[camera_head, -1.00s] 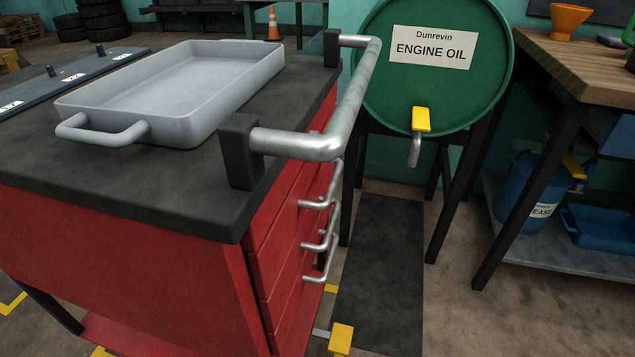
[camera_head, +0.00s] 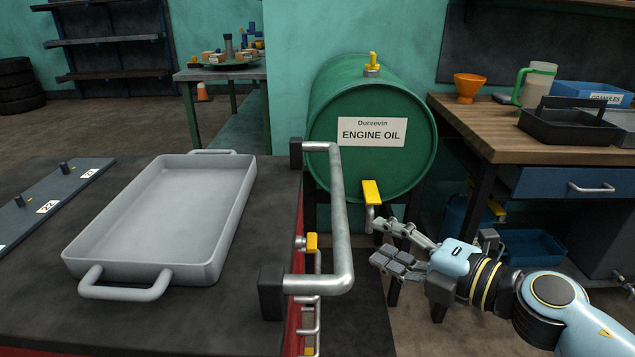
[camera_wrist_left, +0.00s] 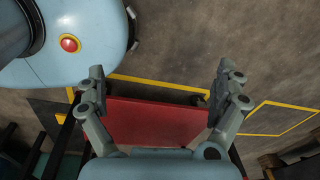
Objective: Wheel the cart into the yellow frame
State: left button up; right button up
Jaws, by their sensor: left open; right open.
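The cart has a dark top (camera_head: 200,318) and red sides, and fills the lower left of the head view. Its silver handle bar (camera_head: 343,215) stands along its right edge. My right gripper (camera_head: 382,246) is open and empty, to the right of the bar and apart from it, below the oil drum's tap. My left gripper (camera_wrist_left: 161,76) is open in the left wrist view, its fingers either side of a red panel (camera_wrist_left: 155,125), seemingly the cart's; contact is unclear. Yellow floor lines (camera_wrist_left: 160,81), seemingly the frame, run beyond that panel. The head view does not show them.
A grey tray (camera_head: 170,215) and a dark numbered plate (camera_head: 45,205) lie on the cart. The green oil drum (camera_head: 345,165) stands just beyond the handle. A wooden workbench (camera_head: 540,155) is at right. Open floor (camera_head: 90,130) lies behind at left.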

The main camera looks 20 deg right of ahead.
jog(key=n+p, duration=0.1)
send_near(337, 193)
jog(key=f, duration=0.1)
pick_arm(q)
notch_tip(337, 193, up, 2)
jog(key=shift+w+d+r, duration=0.1)
jog(key=shift+d, duration=0.05)
pick_arm(e)
jog(key=x, duration=0.7)
jog(key=d+x, duration=0.1)
jog(key=x, duration=0.3)
jog(key=shift+w, duration=0.35)
jog(key=shift+c, duration=0.4)
grip_shut()
